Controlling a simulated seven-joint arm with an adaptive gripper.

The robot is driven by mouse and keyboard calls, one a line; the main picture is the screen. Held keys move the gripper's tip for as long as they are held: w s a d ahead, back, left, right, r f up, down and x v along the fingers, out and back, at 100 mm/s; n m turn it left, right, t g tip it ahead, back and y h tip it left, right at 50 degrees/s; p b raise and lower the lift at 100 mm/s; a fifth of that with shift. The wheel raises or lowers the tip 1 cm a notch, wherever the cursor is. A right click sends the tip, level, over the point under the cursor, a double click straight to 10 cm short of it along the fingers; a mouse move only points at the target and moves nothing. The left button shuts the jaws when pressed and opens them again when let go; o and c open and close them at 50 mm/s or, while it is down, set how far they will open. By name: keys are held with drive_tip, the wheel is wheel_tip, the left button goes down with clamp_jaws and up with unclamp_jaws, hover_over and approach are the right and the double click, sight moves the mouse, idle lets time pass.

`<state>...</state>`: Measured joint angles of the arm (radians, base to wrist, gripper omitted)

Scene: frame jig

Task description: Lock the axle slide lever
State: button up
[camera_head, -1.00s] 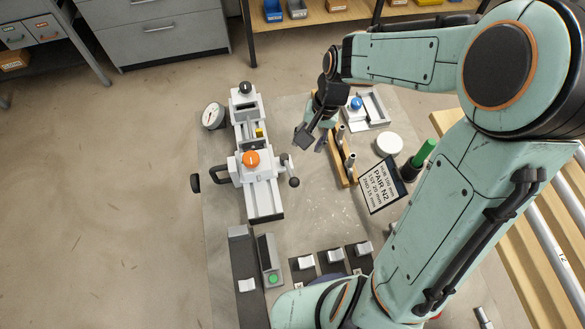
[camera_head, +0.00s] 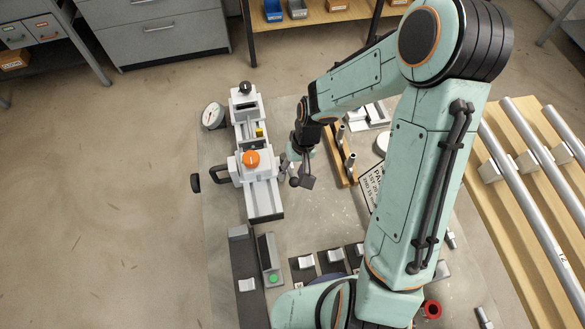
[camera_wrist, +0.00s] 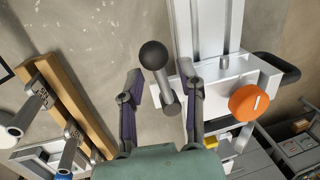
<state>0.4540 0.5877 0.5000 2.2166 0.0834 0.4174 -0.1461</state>
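The axle slide lever (camera_wrist: 153,56) is a grey stem with a black ball end, on the side of the white jig (camera_wrist: 225,85). In the head view the lever (camera_head: 294,182) sticks out on the jig's right side, partly hidden by my gripper. My gripper (camera_wrist: 160,78) is open in the wrist view, with one finger on each side of the lever stem. Gaps show between the fingers and the stem. In the head view my gripper (camera_head: 298,173) is down beside the jig's right side. An orange knob (camera_head: 251,159) sits on top of the jig's carriage.
A wooden rack with upright pegs (camera_head: 341,160) stands just right of my gripper. A dial gauge (camera_head: 213,115) and a black handle (camera_head: 196,183) are on the jig's left. Dark blocks with pale parts (camera_head: 303,263) lie in front. The mat between is clear.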

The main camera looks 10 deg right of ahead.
clamp_jaws()
drive_tip(key=shift+a+m, duration=0.3)
drive_tip(key=shift+m, duration=0.5)
unclamp_jaws()
drive_tip(key=shift+r, duration=0.15)
wheel_tip(320, 180, up, 12)
drive_tip(key=d, duration=0.2)
drive_tip(key=shift+d+f, duration=0.15)
drive_tip(key=shift+f, duration=0.05)
